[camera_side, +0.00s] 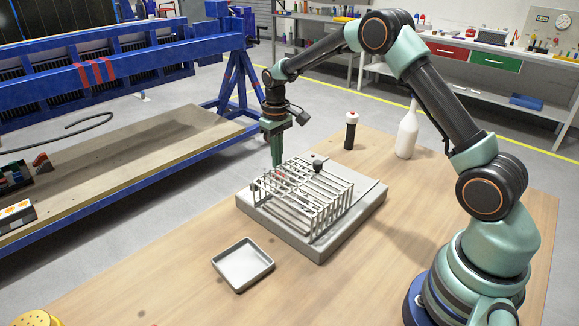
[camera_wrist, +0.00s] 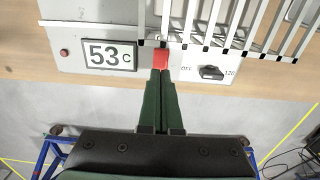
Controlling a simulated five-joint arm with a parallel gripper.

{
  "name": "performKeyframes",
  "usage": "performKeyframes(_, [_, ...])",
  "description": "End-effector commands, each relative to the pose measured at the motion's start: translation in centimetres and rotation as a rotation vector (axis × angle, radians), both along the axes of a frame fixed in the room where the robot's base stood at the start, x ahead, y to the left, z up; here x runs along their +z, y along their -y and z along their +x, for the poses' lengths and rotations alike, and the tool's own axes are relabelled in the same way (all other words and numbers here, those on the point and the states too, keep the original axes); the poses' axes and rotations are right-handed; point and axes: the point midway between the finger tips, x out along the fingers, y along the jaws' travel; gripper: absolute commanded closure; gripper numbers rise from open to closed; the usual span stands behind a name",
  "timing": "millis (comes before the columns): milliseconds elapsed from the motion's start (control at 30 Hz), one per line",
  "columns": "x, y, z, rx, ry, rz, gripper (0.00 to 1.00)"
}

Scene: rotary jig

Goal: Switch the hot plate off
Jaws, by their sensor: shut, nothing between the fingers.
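The grey hot plate (camera_side: 370,203) sits on the wooden table. In the wrist view its front panel (camera_wrist: 183,52) carries a display (camera_wrist: 110,56) reading 53 C and a black knob (camera_wrist: 211,72) between the marks OFF and 120. A small red button or lamp (camera_wrist: 64,52) is at the panel's left. My gripper (camera_side: 278,166) points down at the plate's far-left side; its green fingers (camera_wrist: 161,74) are together and empty. A red piece (camera_wrist: 160,58) shows right at the fingertips, between display and knob; I cannot tell whether they touch it.
A metal rack (camera_side: 318,195) of bars stands on the hot plate, close to my gripper. A grey tray (camera_side: 243,286) lies in front. The table's front middle is clear.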

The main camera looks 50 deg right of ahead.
Motion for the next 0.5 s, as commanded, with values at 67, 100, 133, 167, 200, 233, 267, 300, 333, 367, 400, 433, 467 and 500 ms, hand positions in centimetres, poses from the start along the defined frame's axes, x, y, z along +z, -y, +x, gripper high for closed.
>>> performKeyframes(67, [0.7, 0.0, 0.1, 0.0, 0.002, 0.0, 1.0])
performKeyframes(100, [1.0, 0.0, 0.1, 0.0, 0.002, 0.0, 1.0])
performKeyframes(133, [1.2, 0.0, 0.1, 0.0, 0.003, 0.0, 1.0])
performKeyframes(167, [1.4, 0.0, 0.1, 0.0, 0.003, 0.0, 1.0])
performKeyframes(200, [1.7, 0.0, 0.1, 0.0, 0.002, 0.0, 1.0])
performKeyframes(233, [1.9, 0.0, 0.0, 0.0, 0.002, 0.0, 1.0])
performKeyframes(267, [2.1, 0.0, 0.0, 0.0, 0.002, 0.0, 1.0])
performKeyframes(300, [2.4, 0.0, 0.1, 0.0, 0.003, 0.0, 1.0])
performKeyframes(333, [2.6, 0.0, 0.1, 0.0, 0.003, 0.0, 1.0])
performKeyframes(367, [2.9, 0.0, 0.1, 0.0, 0.003, 0.0, 1.0])
performKeyframes(400, [3.1, 0.0, 0.1, 0.0, 0.002, 0.0, 1.0])
performKeyframes(433, [3.3, 0.0, 0.1, 0.0, 0.002, 0.0, 1.0])
performKeyframes(467, [3.6, 0.0, 0.1, 0.0, 0.002, 0.0, 1.0])
performKeyframes(500, [3.8, 0.0, 0.1, 0.0, 0.003, 0.0, 1.0])
